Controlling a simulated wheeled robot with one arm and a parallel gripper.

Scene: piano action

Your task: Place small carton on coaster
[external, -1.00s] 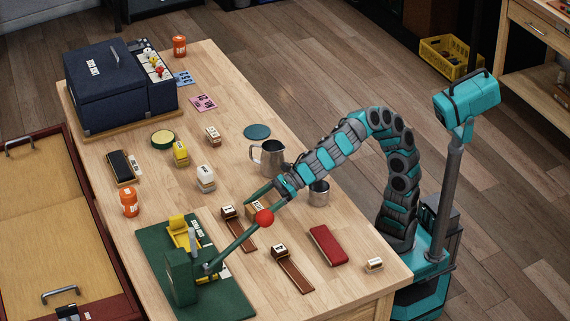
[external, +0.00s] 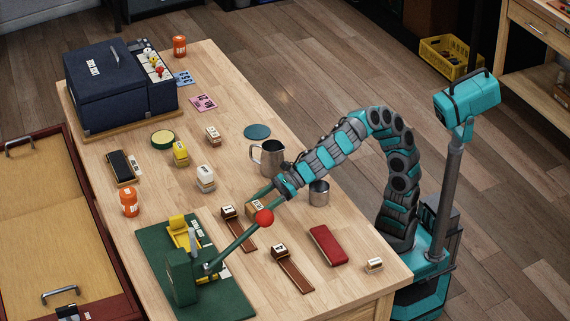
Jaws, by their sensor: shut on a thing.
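A small tan carton with a pale label (external: 256,208) is at the table's middle right, partly hidden by the red ball of a lever. My gripper (external: 263,203) reaches down from the right and is shut on this carton. I cannot tell whether the carton touches the table. A flat, round teal coaster (external: 257,131) lies bare farther back, near the table's right edge, apart from the carton.
A metal pitcher (external: 270,158) stands between my gripper and the coaster. A metal cup (external: 319,193) is right of the gripper. The green lever press (external: 185,275) has its red-ball handle (external: 264,217) close by. Another small box (external: 212,135) stands left of the coaster.

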